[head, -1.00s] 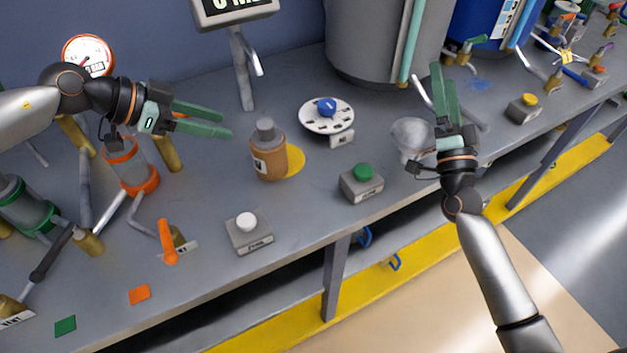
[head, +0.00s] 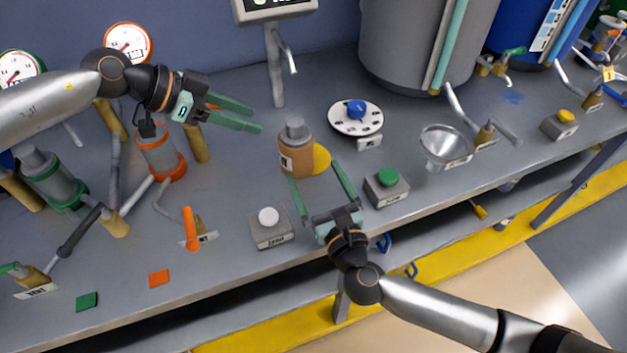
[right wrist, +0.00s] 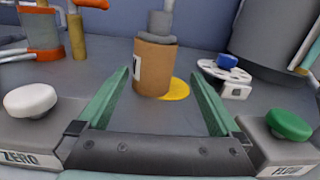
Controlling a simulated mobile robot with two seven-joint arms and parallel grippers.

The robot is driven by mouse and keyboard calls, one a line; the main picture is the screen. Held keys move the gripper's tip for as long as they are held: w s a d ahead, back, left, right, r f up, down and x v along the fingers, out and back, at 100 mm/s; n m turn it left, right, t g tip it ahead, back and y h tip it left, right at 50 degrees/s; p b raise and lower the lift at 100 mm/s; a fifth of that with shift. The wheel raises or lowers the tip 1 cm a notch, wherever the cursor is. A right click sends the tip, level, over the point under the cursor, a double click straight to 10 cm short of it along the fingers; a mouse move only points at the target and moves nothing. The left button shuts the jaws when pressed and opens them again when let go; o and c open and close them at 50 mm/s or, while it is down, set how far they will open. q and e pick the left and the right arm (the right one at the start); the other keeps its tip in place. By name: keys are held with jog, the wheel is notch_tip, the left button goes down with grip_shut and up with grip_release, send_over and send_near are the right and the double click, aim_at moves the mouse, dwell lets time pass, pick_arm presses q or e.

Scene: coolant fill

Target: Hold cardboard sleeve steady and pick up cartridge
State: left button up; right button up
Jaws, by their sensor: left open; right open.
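A grey cartridge (head: 295,129) stands upright in a brown cardboard sleeve (head: 297,160) on the bench. The sleeve also shows in the right wrist view (right wrist: 154,68), with the grey cartridge (right wrist: 160,24) rising out of its top. My left gripper (head: 257,116) is open and empty, pointing right, in the air to the left of the cartridge in the head view. My right gripper (head: 315,171) is open, its fingers pointing at the sleeve from the bench's front side. In the right wrist view the sleeve stands between and beyond its fingers (right wrist: 160,82), not gripped.
A yellow disc (head: 322,158) lies beside the sleeve. A ZERO button box (head: 270,235) and a green-button box (head: 387,190) flank my right gripper. A dial (head: 356,118) and a funnel (head: 445,145) are to the right. Orange-banded cylinder (head: 161,153) stands left.

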aim_at(292, 140)
jog(key=shift+s+a+f, duration=0.1)
jog(key=shift+a+f, duration=0.05)
jog(key=shift+a, duration=0.2)
jog(key=x, duration=1.2)
jog(key=shift+a+f, duration=0.15)
jog(key=shift+f, duration=0.1)
jog(key=shift+c, duration=0.4)
jog(key=c, duration=1.1)
